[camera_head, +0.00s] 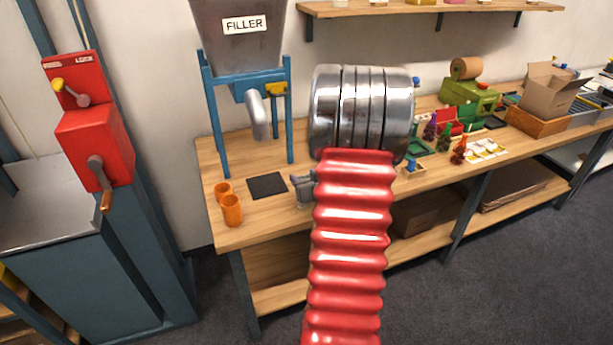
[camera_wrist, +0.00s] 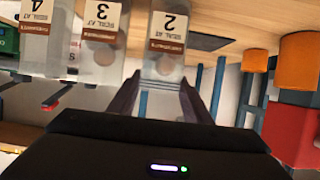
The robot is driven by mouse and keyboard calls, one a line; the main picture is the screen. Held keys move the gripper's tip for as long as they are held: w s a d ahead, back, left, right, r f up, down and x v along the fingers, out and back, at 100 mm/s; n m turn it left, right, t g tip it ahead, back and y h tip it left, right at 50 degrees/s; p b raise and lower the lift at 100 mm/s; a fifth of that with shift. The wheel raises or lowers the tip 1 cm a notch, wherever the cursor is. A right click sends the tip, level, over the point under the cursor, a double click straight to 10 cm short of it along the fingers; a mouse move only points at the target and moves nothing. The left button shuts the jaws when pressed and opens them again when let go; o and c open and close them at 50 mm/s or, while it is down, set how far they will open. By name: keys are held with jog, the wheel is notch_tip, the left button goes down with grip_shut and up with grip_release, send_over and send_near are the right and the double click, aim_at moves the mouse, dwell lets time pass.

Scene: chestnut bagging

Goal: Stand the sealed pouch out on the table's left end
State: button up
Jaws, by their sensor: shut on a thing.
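In the wrist view, which is upside down, my gripper (camera_wrist: 160,95) is shut on the top of a clear pouch (camera_wrist: 164,69) with a white label reading "SEAL AT 2". A round brownish thing shows through its window. Similar labelled pouches marked 3 (camera_wrist: 100,65) and 4 (camera_wrist: 40,50) stand beside it. I cannot tell whether the held pouch touches the table. In the head view my red arm hides the pouches. The wooden table's left end (camera_head: 262,222) holds a dark mat (camera_head: 267,186).
Two orange cups (camera_head: 232,211) stand at the table's left front, left of the mat. The filler (camera_head: 240,50) stands on blue legs behind the mat. A red lock box (camera_head: 95,145) is further left. Coloured items and a cardboard box (camera_head: 552,90) fill the right side.

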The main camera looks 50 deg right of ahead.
jog(key=shift+f, duration=0.1)
jog(key=o, duration=1.4)
jog(key=v, duration=1.2)
jog(key=shift+s+d, duration=0.1)
